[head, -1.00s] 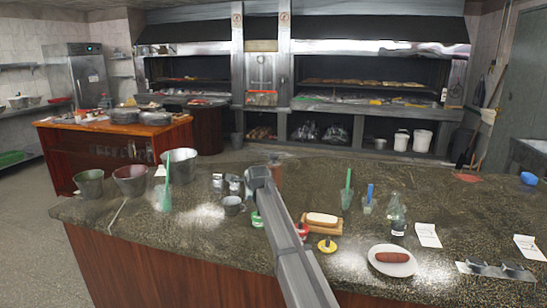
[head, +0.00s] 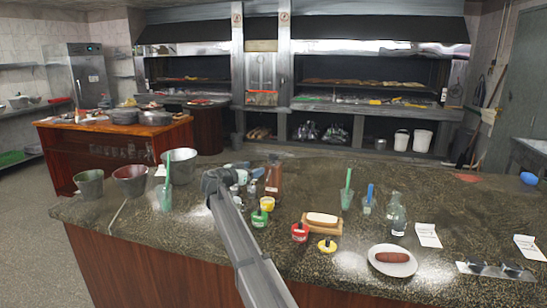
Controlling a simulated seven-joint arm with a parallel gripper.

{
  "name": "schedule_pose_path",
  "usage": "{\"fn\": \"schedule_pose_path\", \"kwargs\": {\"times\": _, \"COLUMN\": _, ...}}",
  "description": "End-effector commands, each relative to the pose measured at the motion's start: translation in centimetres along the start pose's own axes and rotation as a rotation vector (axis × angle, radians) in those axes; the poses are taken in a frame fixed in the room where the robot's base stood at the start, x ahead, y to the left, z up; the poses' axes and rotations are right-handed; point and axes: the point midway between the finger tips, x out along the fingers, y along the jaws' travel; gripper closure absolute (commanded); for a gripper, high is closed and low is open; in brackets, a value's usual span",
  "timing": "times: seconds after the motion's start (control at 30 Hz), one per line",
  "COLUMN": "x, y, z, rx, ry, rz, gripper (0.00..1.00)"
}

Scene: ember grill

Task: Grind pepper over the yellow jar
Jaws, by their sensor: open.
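A small yellow jar (head: 267,203) stands on the dark stone counter, just behind a green jar (head: 259,219). A brown upright bottle-like thing (head: 273,178), perhaps the pepper grinder, stands behind the yellow jar; I cannot tell for sure. My gripper (head: 230,174) is at the far end of my arm, left of the yellow jar and the brown thing. It is open and apart from both; its fingers are small and partly hidden by my arm. A flat yellow round thing (head: 327,245) with a dark middle lies nearer the front.
A red jar (head: 300,233) and a bread-like block on a board (head: 322,224) are to the right. A sausage on a white plate (head: 393,260) lies farther right. Buckets (head: 131,180) and a green-handled cup (head: 166,196) stand left. Glass bottles (head: 397,218) stand right of centre.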

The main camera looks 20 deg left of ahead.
Motion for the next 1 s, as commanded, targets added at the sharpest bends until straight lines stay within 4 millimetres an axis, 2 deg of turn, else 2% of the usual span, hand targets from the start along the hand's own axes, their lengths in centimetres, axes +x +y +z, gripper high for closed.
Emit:
{"fn": "schedule_pose_path", "kwargs": {"times": 0.2, "x": -0.6, "y": 0.1, "z": -1.5, "rx": -0.068, "ry": 0.1, "rz": 0.041, "gripper": 0.31}}
{"fn": "schedule_pose_path", "kwargs": {"times": 0.37, "x": 0.3, "y": 0.2, "z": -1.8, "rx": -0.074, "ry": 0.111, "rz": 0.047, "gripper": 0.31}}
{"fn": "schedule_pose_path", "kwargs": {"times": 1.0, "x": 10.6, "y": 0.5, "z": -2.9, "rx": -0.072, "ry": 0.108, "rz": 0.046, "gripper": 0.31}}
